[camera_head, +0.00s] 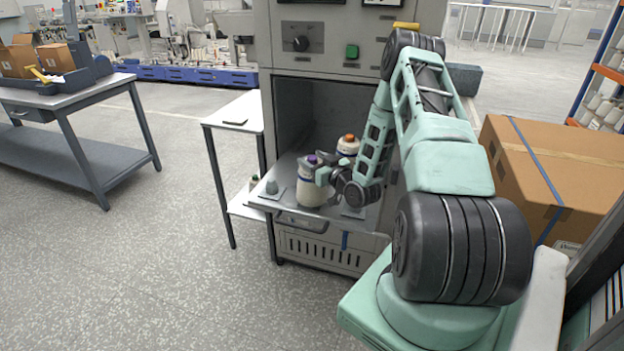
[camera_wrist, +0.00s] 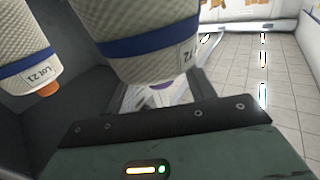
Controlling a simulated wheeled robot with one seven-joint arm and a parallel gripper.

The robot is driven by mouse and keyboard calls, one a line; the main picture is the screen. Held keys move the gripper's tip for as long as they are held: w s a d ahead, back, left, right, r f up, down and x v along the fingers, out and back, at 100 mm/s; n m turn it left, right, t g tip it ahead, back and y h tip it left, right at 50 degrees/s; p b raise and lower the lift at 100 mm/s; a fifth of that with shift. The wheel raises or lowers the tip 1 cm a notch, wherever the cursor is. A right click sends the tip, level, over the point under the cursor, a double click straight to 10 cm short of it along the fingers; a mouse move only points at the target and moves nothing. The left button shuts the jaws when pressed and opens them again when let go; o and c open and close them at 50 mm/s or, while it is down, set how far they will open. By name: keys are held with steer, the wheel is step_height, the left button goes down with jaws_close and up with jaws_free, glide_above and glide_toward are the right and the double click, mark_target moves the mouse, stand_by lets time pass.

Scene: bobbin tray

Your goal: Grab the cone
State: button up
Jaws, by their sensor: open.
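A white yarn cone (camera_head: 310,190) with a purple tip and blue band stands upright near the front of the grey tray (camera_head: 332,221). My gripper (camera_head: 324,174) is open at the right side of this cone's upper part; whether it touches is unclear. The same cone looms close in the wrist view (camera_wrist: 150,52), which shows it upside down. A second cone (camera_head: 348,147) with an orange tip stands behind and to the right; it also shows at the left of the wrist view (camera_wrist: 24,50). My arm covers part of the tray's right side.
The grey machine cabinet (camera_head: 293,110) surrounds the tray's back. A white side table (camera_head: 238,112) stands at left, and a cardboard box (camera_head: 550,170) at right. Floor at left front is clear.

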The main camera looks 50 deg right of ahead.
steer(key=shift+w+d, duration=0.1)
steer(key=shift+w, duration=0.4)
jaws_close()
steer(key=shift+r, duration=0.1)
